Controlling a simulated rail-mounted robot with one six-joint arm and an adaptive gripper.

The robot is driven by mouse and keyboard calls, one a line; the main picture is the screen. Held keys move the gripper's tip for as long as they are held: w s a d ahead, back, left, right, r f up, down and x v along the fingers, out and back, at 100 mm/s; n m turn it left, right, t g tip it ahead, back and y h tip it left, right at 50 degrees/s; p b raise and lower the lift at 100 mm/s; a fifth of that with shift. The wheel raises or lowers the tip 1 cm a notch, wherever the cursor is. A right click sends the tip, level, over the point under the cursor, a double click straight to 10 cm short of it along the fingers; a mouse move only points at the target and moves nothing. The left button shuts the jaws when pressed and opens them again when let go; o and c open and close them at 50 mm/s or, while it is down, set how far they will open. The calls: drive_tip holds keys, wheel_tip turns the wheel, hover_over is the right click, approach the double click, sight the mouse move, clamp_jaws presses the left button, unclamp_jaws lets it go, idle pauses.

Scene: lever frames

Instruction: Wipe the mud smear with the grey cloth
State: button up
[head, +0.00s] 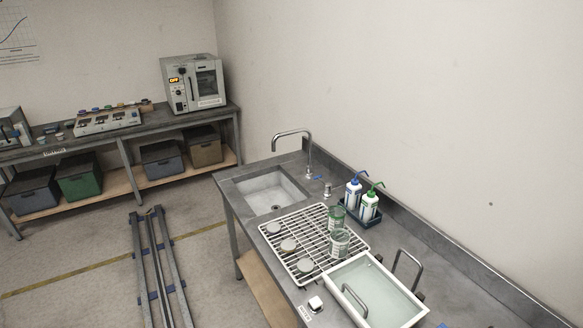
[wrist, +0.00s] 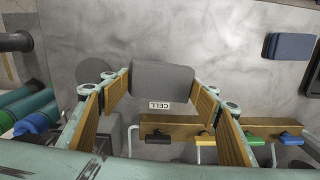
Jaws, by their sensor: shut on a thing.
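My gripper (wrist: 162,85) shows in the wrist view, its two ribbed brown finger pads closing in from left and right. Between the fingertips is a flat grey pad with rounded corners, which I take to be the grey cloth (wrist: 160,76). A small white label reading "CELL" shows at its lower edge; I cannot tell whether the label is on the cloth or behind it. I cannot make out a mud smear in either view. My gripper and the cloth do not show in the head view.
In the wrist view a wooden strip (wrist: 262,127) carries black, yellow and blue handles. A dark blue pad (wrist: 290,46) lies upper right; green and blue rolls are at left. The head view shows a sink (head: 268,190), wire rack (head: 275,240), white tray (head: 400,313) and bottles (head: 369,207).

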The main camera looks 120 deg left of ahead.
drive_tip(key=shift+d, duration=0.1)
drive_tip(key=shift+d+r+m+b, duration=0.25)
drive_tip(key=shift+d+m+b, duration=0.1)
drive_tip(key=shift+d, duration=0.15)
drive_tip(key=s+d+r+m+b, duration=0.1)
drive_tip(key=d+r+m+b, duration=0.2)
drive_tip(key=d, duration=0.4)
drive_tip(key=s+d+r+m+b, duration=0.2)
drive_tip(key=d+r+m+b, duration=0.1)
drive_tip(key=d+m, duration=0.3)
drive_tip(key=s+d+r+m+b, duration=0.2)
drive_tip(key=d+r+m+b, duration=0.1)
drive_tip(key=d, duration=0.5)
drive_tip(key=shift+d+m, duration=0.3)
drive_tip(key=shift+m, duration=0.45)
drive_tip(key=shift+s+a, duration=0.1)
